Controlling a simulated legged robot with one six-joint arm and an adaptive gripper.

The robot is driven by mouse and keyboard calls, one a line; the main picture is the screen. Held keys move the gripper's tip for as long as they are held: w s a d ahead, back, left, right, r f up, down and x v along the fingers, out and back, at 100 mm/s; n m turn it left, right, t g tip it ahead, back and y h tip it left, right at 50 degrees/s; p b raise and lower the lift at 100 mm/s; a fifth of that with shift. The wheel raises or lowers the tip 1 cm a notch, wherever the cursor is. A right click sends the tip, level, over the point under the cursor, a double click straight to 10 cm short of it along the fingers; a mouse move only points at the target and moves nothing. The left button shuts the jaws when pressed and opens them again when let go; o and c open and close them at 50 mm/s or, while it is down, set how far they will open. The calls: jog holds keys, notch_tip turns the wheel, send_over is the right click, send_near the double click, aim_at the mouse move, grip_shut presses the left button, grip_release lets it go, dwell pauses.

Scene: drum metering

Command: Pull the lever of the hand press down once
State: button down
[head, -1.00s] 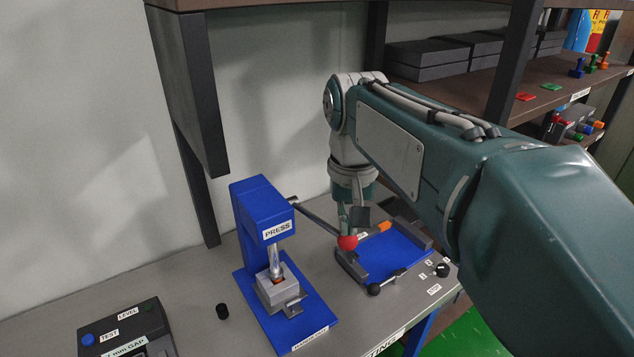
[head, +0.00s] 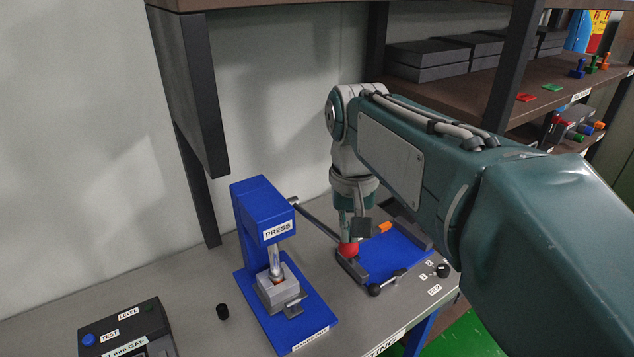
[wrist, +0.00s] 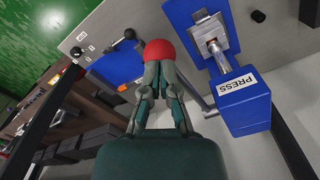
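The blue hand press (head: 262,215) stands on the bench in the head view, with its PRESS label facing front. Its dark lever (head: 318,221) slopes down to the right and ends in a red ball knob (head: 348,250). The press also shows at the right in the wrist view (wrist: 243,104). My gripper (wrist: 159,66) points down at the red knob (wrist: 159,50). Its fingertips are close together against the knob's upper side, and the knob sticks out beyond them. A grey block (head: 278,292) sits under the press ram. My arm's links hide part of the bench.
A blue plate fixture (head: 395,252) with dark clamps and an orange part lies just right of the knob. A black cap (head: 222,311) and a control box (head: 125,330) stand to the left. Shelves with dark boxes (head: 425,62) are behind.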

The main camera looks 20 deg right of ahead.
jog(key=shift+s+f, duration=0.2)
jog(key=shift+f, duration=2.65)
dwell(2.1)
jog(key=shift+w+a+r, duration=0.1)
jog(key=shift+w+r, duration=0.1)
jog(key=shift+r, duration=0.55)
jog(key=shift+w+r, duration=0.15)
jog(key=shift+r, duration=0.6)
jog(key=shift+w+a+r, duration=0.1)
jog(key=shift+w+r, duration=0.1)
jog(key=shift+r, duration=0.55)
notch_tip(320, 180, up, 14)
jog(key=w, duration=0.3)
jog(key=shift+a+r, duration=0.25)
jog(key=shift+a, duration=0.15)
